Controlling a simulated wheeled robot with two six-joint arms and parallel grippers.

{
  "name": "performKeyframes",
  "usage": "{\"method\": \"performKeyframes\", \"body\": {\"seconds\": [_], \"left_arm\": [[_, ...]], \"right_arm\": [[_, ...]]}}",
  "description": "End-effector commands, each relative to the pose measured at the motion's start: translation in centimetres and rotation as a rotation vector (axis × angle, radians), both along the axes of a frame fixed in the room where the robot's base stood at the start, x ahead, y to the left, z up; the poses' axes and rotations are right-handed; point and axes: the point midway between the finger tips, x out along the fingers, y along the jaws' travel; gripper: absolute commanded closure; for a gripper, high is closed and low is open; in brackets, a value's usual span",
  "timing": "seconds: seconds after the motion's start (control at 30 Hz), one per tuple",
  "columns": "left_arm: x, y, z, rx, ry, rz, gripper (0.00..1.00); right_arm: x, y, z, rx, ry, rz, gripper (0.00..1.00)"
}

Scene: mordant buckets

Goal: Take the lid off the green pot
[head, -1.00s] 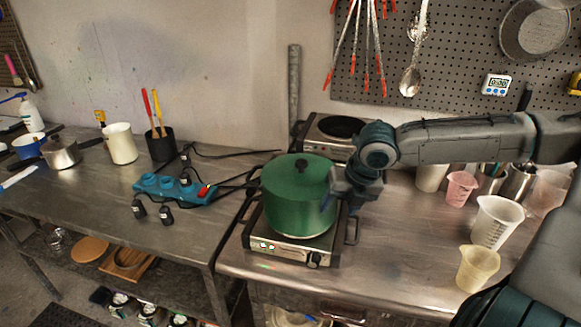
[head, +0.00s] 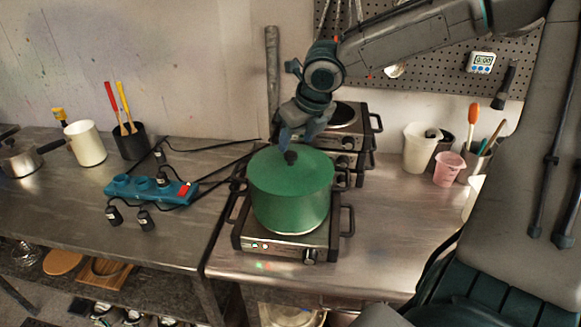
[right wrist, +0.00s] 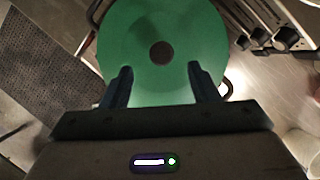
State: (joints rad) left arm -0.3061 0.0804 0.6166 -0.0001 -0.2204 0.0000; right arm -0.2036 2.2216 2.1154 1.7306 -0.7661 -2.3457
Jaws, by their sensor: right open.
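The green pot (head: 290,205) stands on the front hot plate with its green lid (head: 262,172) on. The lid has a dark round knob (head: 291,157) at its middle. My right gripper (head: 291,143) points down from above, its fingertips close to the knob. In the right wrist view the gripper (right wrist: 160,78) is open, and the lid (right wrist: 150,25) fills the space beyond the fingers. The knob (right wrist: 161,53) lies centred between the fingers' lines, a little past the tips; I cannot tell the exact height gap. My left gripper is not in view.
The hot plate (head: 283,246) has side handles. A second hot plate (head: 345,117) stands behind it. A blue power strip (head: 150,189) with cables lies at left. A pink cup (head: 448,169) and a white beaker (head: 418,147) stand at right. The steel bench right of the pot is clear.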

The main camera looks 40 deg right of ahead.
Motion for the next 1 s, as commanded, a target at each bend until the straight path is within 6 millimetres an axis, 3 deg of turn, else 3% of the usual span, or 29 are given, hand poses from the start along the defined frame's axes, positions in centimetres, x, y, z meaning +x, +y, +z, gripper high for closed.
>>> {"method": "performKeyframes", "body": {"seconds": [0.17,0.5,0.83,0.87,1.0], "left_arm": [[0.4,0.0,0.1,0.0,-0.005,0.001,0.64],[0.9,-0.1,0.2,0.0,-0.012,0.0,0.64],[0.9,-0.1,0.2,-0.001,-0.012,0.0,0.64],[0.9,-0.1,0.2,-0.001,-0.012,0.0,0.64],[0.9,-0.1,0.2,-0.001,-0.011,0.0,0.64]], "right_arm": [[0.3,-0.1,-0.9,0.0,0.002,0.0,0.45],[1.9,-0.5,-4.6,-0.002,0.002,-0.001,0.45],[2.2,-0.5,-5.1,-0.001,-0.002,0.001,0.45],[2.2,-0.5,-5.1,-0.001,-0.002,0.001,0.47],[2.2,-0.5,-5.1,0.0,-0.002,0.0,0.75]]}}
